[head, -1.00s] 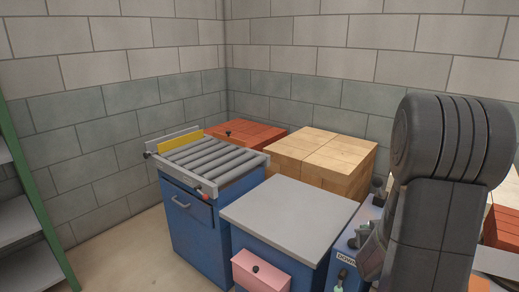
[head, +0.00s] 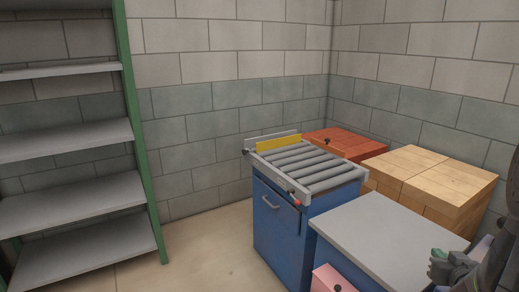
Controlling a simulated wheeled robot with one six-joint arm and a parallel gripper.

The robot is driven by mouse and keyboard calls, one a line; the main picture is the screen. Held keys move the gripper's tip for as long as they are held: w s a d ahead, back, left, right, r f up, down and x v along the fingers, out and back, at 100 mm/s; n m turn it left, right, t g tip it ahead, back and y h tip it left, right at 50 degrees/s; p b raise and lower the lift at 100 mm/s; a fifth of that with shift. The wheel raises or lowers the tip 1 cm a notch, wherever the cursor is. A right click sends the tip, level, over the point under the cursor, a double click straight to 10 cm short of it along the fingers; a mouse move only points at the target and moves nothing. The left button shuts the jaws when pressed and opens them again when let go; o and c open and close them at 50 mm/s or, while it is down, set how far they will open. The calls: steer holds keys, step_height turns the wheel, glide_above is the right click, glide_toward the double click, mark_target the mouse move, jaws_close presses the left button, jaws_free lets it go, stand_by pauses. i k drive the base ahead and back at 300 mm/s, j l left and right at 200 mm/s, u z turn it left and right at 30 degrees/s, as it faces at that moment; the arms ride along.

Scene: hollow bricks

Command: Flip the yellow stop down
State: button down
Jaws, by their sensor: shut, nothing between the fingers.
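The yellow stop (head: 278,143) is a flat yellow bar standing up along the far end of the roller conveyor (head: 330,187), above its rollers and beside a grey rail. The conveyor lies on top of a blue cabinet (head: 278,225). A small red-orange knob (head: 295,203) sits at the conveyor's near corner. My gripper (head: 440,265) is at the lower right edge, dark with a bit of green, in front of the grey bench top and well apart from the stop. It is shut and empty; part of my arm is cut off by the frame.
A grey-topped bench (head: 385,225) stands right of the conveyor, with a pink box (head: 330,280) at its front. Red bricks (head: 350,143) and tan bricks (head: 430,175) are stacked behind. A green-framed shelf (head: 70,200) stands left. Bare floor (head: 205,250) lies between shelf and cabinet.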

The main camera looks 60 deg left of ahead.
mark_target(289, 141)
steer(key=j+u, duration=0.1)
steer(key=j, duration=0.35)
steer(key=i+j+u, duration=0.1)
steer(key=j, duration=0.35)
steer(key=j+u, duration=0.1)
steer(key=j, duration=0.35)
steer(key=i+j+u, duration=0.1)
steer(key=j, duration=0.35)
steer(key=i+j+u, duration=0.1)
steer(key=j, duration=0.35)
steer(key=i+j+u, duration=0.1)
steer(key=j, duration=0.3)
steer(key=i+j+u, duration=0.1)
steer(key=j, duration=0.35)
steer(key=i+j+u, duration=0.1)
steer(key=i+j, duration=0.15)
steer(key=j, duration=0.15)
